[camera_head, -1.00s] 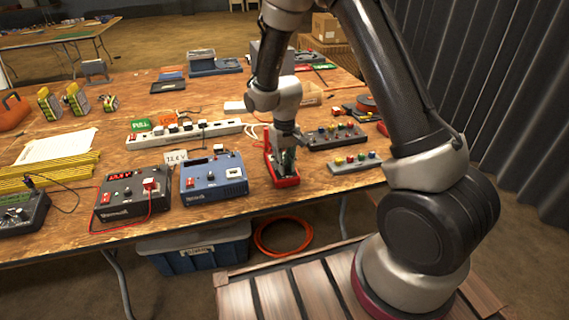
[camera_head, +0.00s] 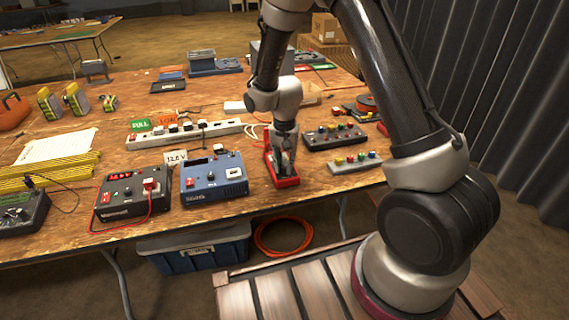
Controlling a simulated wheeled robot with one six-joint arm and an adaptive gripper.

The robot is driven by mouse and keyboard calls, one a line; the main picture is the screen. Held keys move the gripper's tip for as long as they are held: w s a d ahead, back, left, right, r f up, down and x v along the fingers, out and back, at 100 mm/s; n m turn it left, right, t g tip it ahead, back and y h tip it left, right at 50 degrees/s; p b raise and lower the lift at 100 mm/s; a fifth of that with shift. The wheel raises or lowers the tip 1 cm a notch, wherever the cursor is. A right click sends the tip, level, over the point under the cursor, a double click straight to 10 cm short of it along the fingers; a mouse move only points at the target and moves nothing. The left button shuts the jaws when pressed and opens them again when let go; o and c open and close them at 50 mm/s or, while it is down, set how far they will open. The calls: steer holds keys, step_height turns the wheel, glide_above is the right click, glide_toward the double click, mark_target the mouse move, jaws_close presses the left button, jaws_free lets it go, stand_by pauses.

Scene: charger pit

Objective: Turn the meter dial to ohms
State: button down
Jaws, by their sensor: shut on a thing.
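The red meter (camera_head: 288,182) lies on the wooden table near its front edge. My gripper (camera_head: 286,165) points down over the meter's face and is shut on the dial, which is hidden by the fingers. The dial's markings and the position it points to cannot be seen. The red casing shows at the near end and along the left side of the gripper.
A blue power unit (camera_head: 213,178) stands close on the left, with a black unit (camera_head: 133,196) beyond it. Button boxes (camera_head: 334,137) (camera_head: 354,162) sit close on the right. A white power strip (camera_head: 187,133) lies behind. The bench (camera_head: 235,207) ends just in front.

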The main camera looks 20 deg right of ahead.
mark_target(285, 166)
stand_by(0.3)
steer(key=c, duration=1.2)
jaws_free()
steer(key=shift+c, duration=0.2)
step_height(285, 166, up, 12)
